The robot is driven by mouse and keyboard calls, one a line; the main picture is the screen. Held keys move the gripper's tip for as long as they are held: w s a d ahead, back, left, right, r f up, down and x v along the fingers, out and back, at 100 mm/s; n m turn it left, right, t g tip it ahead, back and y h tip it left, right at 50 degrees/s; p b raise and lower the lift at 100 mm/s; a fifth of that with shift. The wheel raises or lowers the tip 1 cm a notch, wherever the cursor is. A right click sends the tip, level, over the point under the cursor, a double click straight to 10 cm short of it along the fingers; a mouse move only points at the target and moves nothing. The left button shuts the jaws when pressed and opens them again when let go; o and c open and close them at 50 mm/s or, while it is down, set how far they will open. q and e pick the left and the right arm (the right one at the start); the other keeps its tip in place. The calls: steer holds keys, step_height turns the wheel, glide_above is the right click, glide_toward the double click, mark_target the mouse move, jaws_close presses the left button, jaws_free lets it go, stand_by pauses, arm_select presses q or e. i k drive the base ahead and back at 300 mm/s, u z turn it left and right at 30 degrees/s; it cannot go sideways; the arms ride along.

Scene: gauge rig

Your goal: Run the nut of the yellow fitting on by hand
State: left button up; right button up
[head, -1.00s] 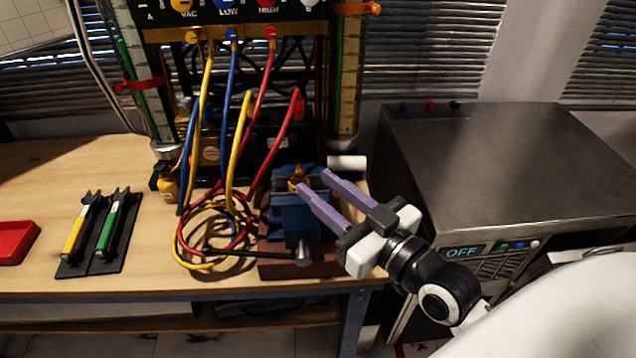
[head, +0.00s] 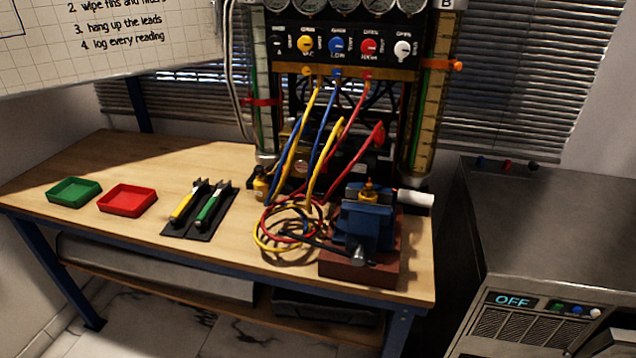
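The yellow fitting (head: 368,190) stands upright in the jaws of the blue vise (head: 364,222), near the right end of the bench. It is small in this view, and I cannot tell how its nut sits on the thread. The vise rests on a red-brown block (head: 345,266). Neither of my grippers shows in the head view now.
Looped hoses (head: 290,228) lie left of the vise below the gauge rig (head: 345,55). A white cylinder (head: 414,198) is right of it. Two tools (head: 196,206) lie on a dark mat; red (head: 128,200) and green (head: 74,192) trays stand left. A metal cabinet (head: 555,230) is right.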

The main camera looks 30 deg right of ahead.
mark_target(364, 196)
steer(key=u, duration=2.65)
steer(key=k, duration=1.25)
steer(key=z, duration=2.25)
